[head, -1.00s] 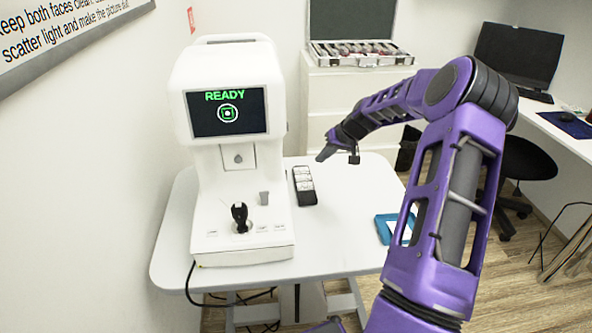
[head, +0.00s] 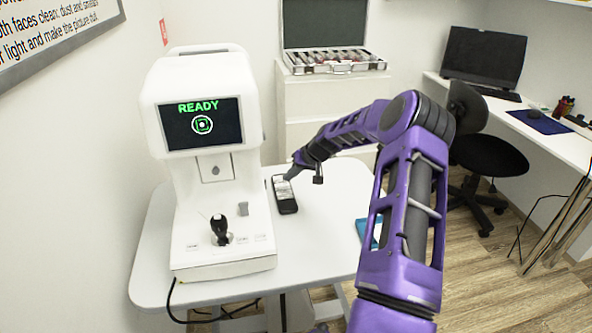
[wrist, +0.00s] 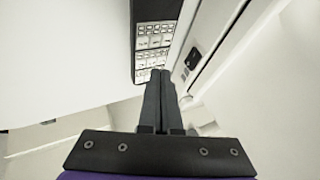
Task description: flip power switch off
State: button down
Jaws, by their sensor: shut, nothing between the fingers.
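The white eye-test machine (head: 222,262) stands on the table, its screen showing green "READY". In the wrist view, a small black switch-like part (wrist: 192,58) sits on a white side face, probably the machine's (wrist: 215,35); its position is too small to read. My gripper (head: 289,178) is right of the machine, over the far end of a black handset. In the wrist view my gripper (wrist: 160,73) is shut and empty, its tips left of and below the black part in the picture. I cannot tell the gap between them. The head view does not show that part.
The black handset with pale buttons (head: 286,207) lies on the white table (head: 325,225), close to the machine's right side. A blue item (head: 366,232) is partly hidden by my arm. A white cabinet (head: 300,105) with an open lens case (head: 335,68) stands behind.

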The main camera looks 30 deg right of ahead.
jog(key=w+a, duration=0.1)
jog(key=a+f, duration=0.1)
jog(key=w+a+f, duration=0.1)
jog(key=shift+w+a, duration=0.3)
jog(key=shift+a, duration=0.05)
jog(key=shift+w+a, duration=0.2)
jog(key=shift+a, duration=0.2)
jog(key=shift+f, duration=0.1)
jog(key=shift+w+a+f+b, duration=0.1)
jog(key=shift+w+a+b, duration=0.05)
jog(key=shift+b, duration=0.25)
jog(key=shift+w, duration=0.15)
jog(key=shift+w+d+b, duration=0.2)
jog(key=shift+w+b, duration=0.25)
jog(key=shift+w, duration=0.2)
